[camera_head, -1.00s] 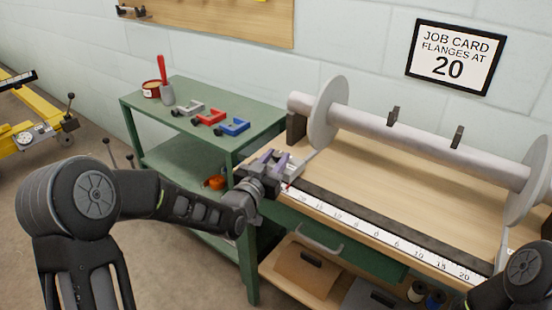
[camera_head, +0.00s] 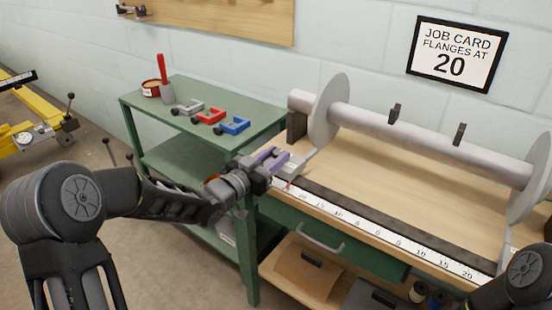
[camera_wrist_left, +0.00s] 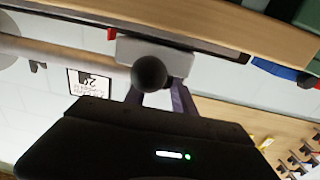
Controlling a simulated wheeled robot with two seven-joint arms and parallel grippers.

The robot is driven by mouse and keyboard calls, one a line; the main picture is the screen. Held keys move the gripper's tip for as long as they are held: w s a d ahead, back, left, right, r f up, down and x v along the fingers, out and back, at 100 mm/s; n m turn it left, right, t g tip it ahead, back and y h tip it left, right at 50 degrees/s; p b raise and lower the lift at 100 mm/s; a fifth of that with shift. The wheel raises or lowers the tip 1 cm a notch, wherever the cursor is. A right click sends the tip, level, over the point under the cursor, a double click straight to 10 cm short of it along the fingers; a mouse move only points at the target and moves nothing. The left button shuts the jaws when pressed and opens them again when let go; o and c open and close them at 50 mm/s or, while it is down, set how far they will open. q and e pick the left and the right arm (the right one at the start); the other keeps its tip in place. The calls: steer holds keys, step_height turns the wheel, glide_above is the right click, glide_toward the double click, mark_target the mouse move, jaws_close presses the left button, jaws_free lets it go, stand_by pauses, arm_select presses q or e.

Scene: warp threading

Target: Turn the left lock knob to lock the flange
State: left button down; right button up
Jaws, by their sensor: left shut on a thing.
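The left flange (camera_head: 324,112) is a pale grey disc at the left end of the roller (camera_head: 430,145). Its arm runs down to a light grey block at the scale's left end. The left lock knob (camera_wrist_left: 150,73) is a round black ball in front of that block (camera_wrist_left: 128,50) in the left wrist view. My left gripper (camera_head: 280,160) has purple fingers and is shut on the knob, one finger on each side. In the head view the gripper hides the knob. My right gripper is out of view; only part of my right arm shows at the lower right.
A numbered scale (camera_head: 380,239) runs along the bench front, with a red pointer (camera_head: 289,185) near its left 20. The job card (camera_head: 455,54) reads flanges at 20. A green cart (camera_head: 262,118) with clamps stands left of the bench. The wooden bench top is mostly clear.

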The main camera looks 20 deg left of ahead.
arm_select(q)
steer(key=m+g+h+p, duration=0.2)
steer(key=h, duration=0.1)
steer(key=m+g+h+p, duration=0.1)
steer(key=shift+w+a+r+m+h, duration=0.2)
steer(key=shift+w+a+m+h, duration=0.05)
steer(key=shift+a+m+h, duration=0.1)
steer(key=shift+w+f+m+g+h+p, duration=0.1)
steer(key=shift+m+g+h+p, duration=0.5)
steer(key=shift+m+g+h, duration=0.35)
steer(key=shift+a+f+m+g+h, duration=0.1)
steer(key=shift+f+m+g+h, duration=0.1)
steer(key=shift+m+g+h, duration=0.75)
steer(key=shift+w+m+g+h+b, duration=0.1)
steer(key=shift+m+g+h+b, duration=0.25)
steer(key=shift+g, duration=0.65)
steer(key=shift+m+g+b, duration=0.3)
steer(key=shift+m+g, duration=0.2)
steer(key=shift+g, duration=0.2)
steer(key=shift+r, duration=0.15)
steer(key=c, duration=1)
jaws_free()
steer(key=shift+c, duration=0.2)
